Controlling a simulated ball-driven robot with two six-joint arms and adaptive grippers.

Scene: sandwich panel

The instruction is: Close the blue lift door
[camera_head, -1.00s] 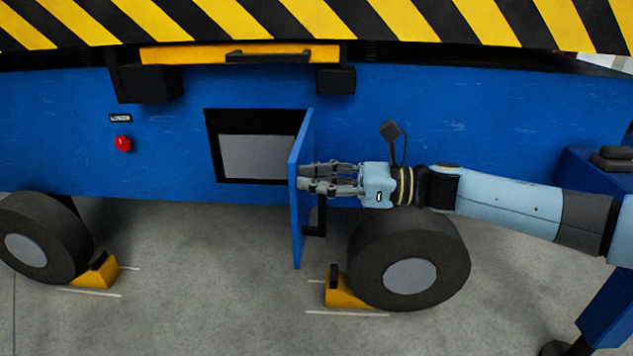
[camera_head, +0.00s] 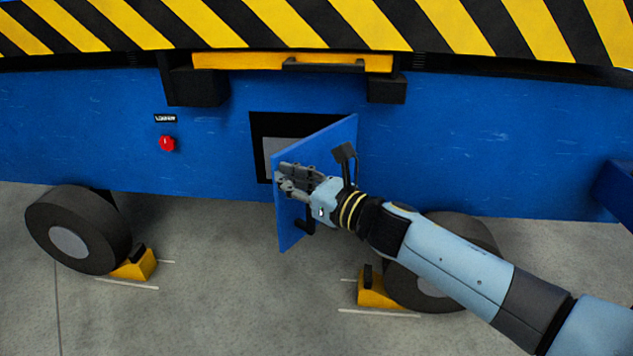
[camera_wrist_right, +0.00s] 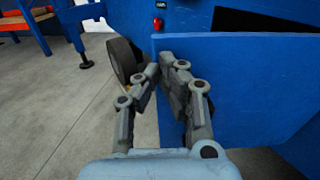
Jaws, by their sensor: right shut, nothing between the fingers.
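The blue lift door (camera_head: 325,144) is hinged at its right side and stands partly open, angled out from the blue lift body. Behind it the dark-framed opening (camera_head: 265,127) with a grey panel inside shows in part. My right gripper (camera_head: 281,176) is shut and empty, with its fingers against or very close to the door's outer face near the free edge. In the right wrist view the shut fingers (camera_wrist_right: 162,72) lie beside the door (camera_wrist_right: 235,85), which fills the right side. My left gripper is not in view.
A red button (camera_head: 168,143) sits under a small label on the lift body. Wheels (camera_head: 78,230) with yellow chocks (camera_head: 135,264) stand left and right below. A yellow bar (camera_head: 290,62) and a striped platform edge lie above. The floor in front is clear.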

